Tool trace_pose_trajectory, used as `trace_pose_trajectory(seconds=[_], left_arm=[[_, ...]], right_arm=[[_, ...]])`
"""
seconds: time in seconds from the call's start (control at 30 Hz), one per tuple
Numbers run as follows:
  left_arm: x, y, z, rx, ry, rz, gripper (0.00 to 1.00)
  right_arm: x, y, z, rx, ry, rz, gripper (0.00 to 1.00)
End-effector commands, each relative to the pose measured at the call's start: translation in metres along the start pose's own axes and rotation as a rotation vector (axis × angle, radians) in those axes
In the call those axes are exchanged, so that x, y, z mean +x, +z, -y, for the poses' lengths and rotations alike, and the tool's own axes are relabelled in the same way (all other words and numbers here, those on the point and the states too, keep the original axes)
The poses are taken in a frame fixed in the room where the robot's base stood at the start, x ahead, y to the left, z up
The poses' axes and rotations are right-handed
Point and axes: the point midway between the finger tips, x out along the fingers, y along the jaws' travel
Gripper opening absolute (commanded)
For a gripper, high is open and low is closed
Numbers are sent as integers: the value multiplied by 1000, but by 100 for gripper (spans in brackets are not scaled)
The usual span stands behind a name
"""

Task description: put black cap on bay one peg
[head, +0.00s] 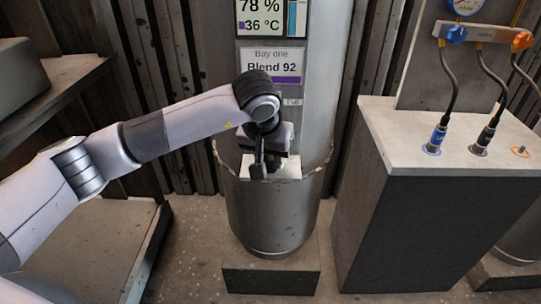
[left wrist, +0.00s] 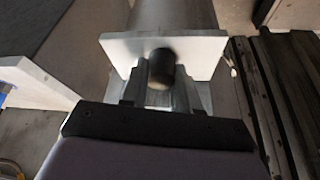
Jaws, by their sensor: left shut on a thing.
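My left gripper (head: 264,168) reaches down in front of the bay one column, over the metal canister (head: 272,215). In the left wrist view its fingers (left wrist: 160,92) are shut on the black cap (left wrist: 161,67), a short dark cylinder. The cap stands out in front of a white plate (left wrist: 204,58); the plate also shows behind the gripper in the head view (head: 291,168). The bay one peg is not visible, so I cannot tell whether the cap touches it. The sign (head: 272,62) reads Bay one, Blend 92. My right gripper is not in view.
A grey cabinet (head: 400,220) with blue, black and orange fittings and hoses stands at the right. Shelving (head: 75,255) is at the left. In the left wrist view another white plate (left wrist: 40,76) is at the left edge.

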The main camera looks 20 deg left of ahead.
Motion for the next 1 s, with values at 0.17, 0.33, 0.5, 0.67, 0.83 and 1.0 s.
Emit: trace_pose_trajectory(seconds=[0.17, 0.33, 0.5, 0.67, 0.83, 1.0], left_arm=[[0, 0, 0, 0, 0, 0, 60], [0, 0, 0, 0, 0, 0, 60], [0, 0, 0, 0, 0, 0, 60], [-26, -1, 0, 1, 1, -6, 60], [-53, -1, 0, 0, 0, -3, 60], [-69, 0, 0, 0, -1, -1, 60]], right_arm=[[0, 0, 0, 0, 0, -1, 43], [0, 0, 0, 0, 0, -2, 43], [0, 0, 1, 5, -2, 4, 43], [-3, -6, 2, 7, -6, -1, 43], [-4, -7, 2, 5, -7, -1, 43], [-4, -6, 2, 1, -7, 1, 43]])
